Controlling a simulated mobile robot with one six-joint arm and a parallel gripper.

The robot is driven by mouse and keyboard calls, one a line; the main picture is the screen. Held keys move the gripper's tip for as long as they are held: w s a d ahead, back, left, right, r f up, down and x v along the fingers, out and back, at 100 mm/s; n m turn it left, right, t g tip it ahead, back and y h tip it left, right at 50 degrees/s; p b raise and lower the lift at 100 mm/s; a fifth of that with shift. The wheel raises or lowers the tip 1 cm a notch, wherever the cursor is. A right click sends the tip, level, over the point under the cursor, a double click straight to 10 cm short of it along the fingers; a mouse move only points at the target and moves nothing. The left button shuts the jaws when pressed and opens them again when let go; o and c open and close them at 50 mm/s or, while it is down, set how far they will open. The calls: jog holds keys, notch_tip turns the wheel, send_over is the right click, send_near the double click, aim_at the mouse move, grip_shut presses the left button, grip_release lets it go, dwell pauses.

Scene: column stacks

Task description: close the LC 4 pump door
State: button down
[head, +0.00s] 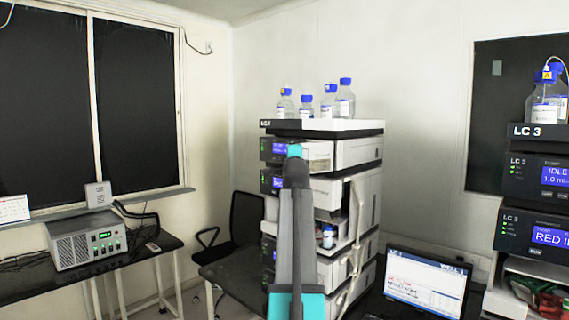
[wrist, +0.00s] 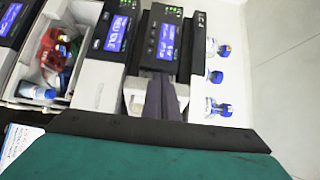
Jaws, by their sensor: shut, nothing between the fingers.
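The LC 4 stack (head: 345,153) stands in the middle of the head view, with a white top tray (head: 340,125) and blue displays on its left side. A pale recess (head: 318,153) shows beside the top display, partly behind my arm. I cannot tell the pump door's edge or angle for sure. In the wrist view the stack appears on its side. My gripper (wrist: 161,84) is shut and empty, its dark fingers pointing at the top module (wrist: 168,40) just below its display. Whether the fingers touch it is unclear. My arm hides part of the stack's front in the head view.
Blue-capped bottles (head: 346,98) stand on the stack's top tray. An open bay lower down holds a small bottle (head: 328,238). A laptop (head: 425,283) is to the right, the LC 3 stack (head: 535,200) at the right edge. A chair (head: 245,222) is at left.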

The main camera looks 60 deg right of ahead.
jog(key=shift+s+d, duration=0.1)
dwell(0.3)
jog(key=w+a+b, duration=0.1)
jog(key=a+b, duration=0.3)
jog(key=a, duration=0.7)
jog(key=shift+w+a+b, duration=0.25)
jog(key=shift+a+b, duration=0.05)
jog(key=shift+a, duration=0.05)
dwell(0.5)
